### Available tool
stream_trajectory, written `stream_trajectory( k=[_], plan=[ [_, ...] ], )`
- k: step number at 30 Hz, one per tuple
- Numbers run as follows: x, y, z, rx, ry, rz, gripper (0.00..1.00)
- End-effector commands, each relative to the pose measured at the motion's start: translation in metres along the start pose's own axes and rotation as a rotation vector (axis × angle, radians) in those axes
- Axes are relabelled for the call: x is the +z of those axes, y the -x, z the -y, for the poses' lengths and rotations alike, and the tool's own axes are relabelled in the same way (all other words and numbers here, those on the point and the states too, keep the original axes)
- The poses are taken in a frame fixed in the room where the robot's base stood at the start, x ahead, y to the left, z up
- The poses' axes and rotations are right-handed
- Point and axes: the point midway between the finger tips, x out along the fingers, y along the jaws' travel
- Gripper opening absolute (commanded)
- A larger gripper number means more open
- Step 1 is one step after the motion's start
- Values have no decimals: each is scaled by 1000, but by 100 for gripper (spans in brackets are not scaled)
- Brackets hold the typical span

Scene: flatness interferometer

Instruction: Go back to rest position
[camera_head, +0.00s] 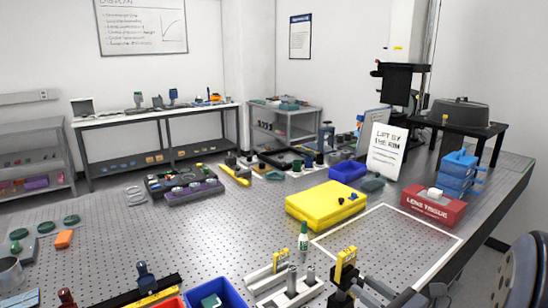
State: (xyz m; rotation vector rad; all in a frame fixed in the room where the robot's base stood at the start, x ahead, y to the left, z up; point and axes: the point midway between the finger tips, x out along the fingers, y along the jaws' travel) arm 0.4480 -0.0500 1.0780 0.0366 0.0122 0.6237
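My arm shows only in part at the lower right, where a rounded grey-blue joint (524,272) is cut off by the picture edge. Grey and black parts that look like my gripper (378,289) show at the bottom edge, low over the front of the perforated table (240,235). They are close to the right of a yellow-tagged fixture (346,262). The bottom edge cuts them off, so I cannot tell how far apart the fingers are. I see nothing clearly held.
A yellow case (326,205), a green-capped bottle (303,236) and a blue bin (216,297) are near the front. A red box (433,204) and blue stacked boxes (457,174) stand at right. The white-outlined area (400,240) is largely clear.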

Motion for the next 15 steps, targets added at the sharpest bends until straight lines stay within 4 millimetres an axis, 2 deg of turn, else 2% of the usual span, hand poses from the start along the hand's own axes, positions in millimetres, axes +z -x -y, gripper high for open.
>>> stream_trajectory(
  k=[8,15],
  plan=[
    [0,2,0,-1,2,1,32],
    [-1,23,1,-5,7,0,32]
  ],
)
